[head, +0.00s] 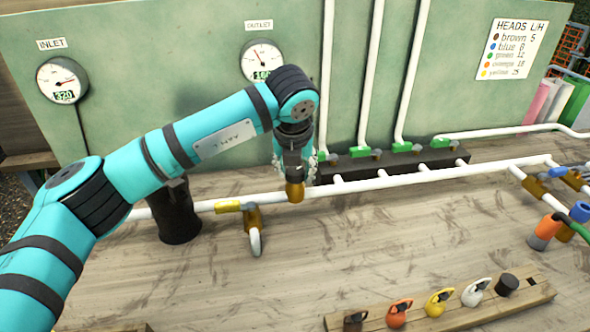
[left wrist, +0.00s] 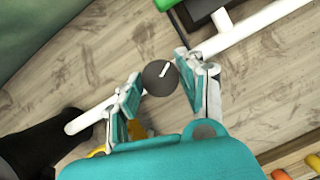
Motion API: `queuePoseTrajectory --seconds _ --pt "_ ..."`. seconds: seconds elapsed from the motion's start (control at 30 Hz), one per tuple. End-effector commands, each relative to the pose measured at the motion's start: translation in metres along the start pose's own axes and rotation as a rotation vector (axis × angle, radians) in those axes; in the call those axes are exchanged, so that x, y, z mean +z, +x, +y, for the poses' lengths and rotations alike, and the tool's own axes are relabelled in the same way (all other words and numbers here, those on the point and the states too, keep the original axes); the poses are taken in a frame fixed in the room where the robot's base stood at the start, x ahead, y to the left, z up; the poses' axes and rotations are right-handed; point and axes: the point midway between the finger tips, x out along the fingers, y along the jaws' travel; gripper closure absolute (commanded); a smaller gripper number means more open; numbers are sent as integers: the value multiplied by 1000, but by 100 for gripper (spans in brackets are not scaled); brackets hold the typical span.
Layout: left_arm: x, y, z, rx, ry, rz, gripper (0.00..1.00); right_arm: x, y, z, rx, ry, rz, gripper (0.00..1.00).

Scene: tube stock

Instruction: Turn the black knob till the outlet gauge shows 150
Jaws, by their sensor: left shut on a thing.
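The black knob (left wrist: 154,80) is round with a white mark pointing up and right in the left wrist view. My left gripper (left wrist: 158,78) has a finger on each side of it and is shut on it. In the head view my left gripper (head: 294,160) points down and hides the knob above a brass regulator body (head: 295,193) on the white pipe. The outlet gauge (head: 263,56) on the green panel seems to read 160, its last digit close to my arm. The inlet gauge (head: 62,80) reads 320. My right gripper is not in view.
A black cylinder (head: 178,215) and a yellow-handled valve (head: 229,206) stand left of the regulator. A black manifold (head: 385,164) with green fittings lies behind. A wooden rack (head: 455,316) with coloured heads is at the front right. The bench's middle is clear.

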Motion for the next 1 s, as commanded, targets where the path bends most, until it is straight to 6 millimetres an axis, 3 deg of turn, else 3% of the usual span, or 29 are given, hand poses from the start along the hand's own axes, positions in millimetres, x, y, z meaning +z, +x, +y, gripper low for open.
queuePoseTrajectory --seconds 0.2,0.23,0.4,0.77,1.0 --pt "1 -1 0 -1 0 -2 93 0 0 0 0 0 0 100" --pt "1 -1 0 -1 0 -2 60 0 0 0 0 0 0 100" --pt "1 -1 0 -1 0 -1 38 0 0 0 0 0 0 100" --pt "1 -8 0 -2 1 -2 38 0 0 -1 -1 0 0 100" --pt "2 -53 0 -3 3 -6 38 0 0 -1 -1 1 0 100"
